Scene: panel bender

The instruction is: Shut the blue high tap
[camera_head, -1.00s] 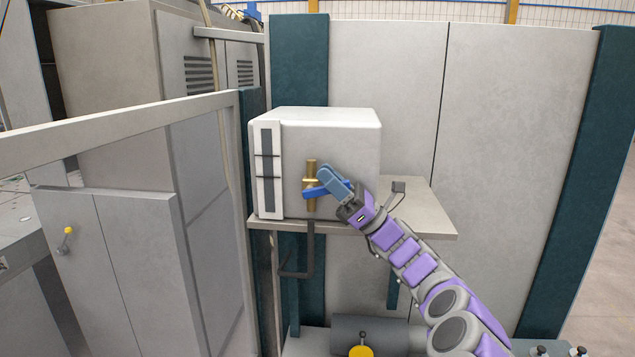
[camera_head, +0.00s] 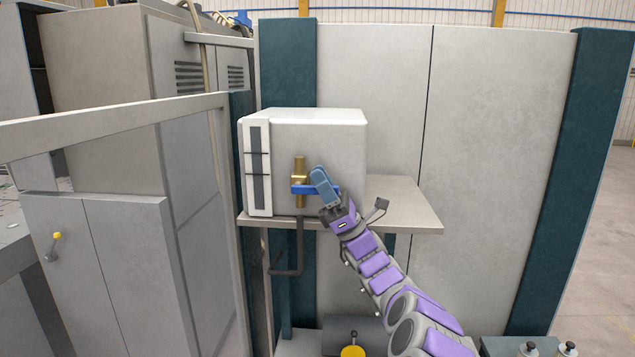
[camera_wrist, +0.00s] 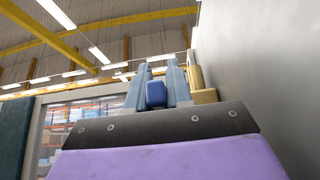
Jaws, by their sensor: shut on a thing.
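The blue high tap has a brass body (camera_head: 299,170) upright on the front of the white box, with a blue handle (camera_head: 302,189) reaching sideways to the right, about level. My gripper (camera_head: 320,180) is shut on the handle near its right end. In the wrist view the blue handle end (camera_wrist: 156,94) sits between my two blue-grey fingers (camera_wrist: 157,88). The brass body (camera_wrist: 200,85) shows just right of the fingers there. My fingers hide part of the handle in the head view.
The white box (camera_head: 340,135) stands on a beige shelf (camera_head: 410,205) against a grey panel. A black bent pipe (camera_head: 299,250) hangs below the shelf. A yellow knob (camera_head: 353,352) shows at the bottom.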

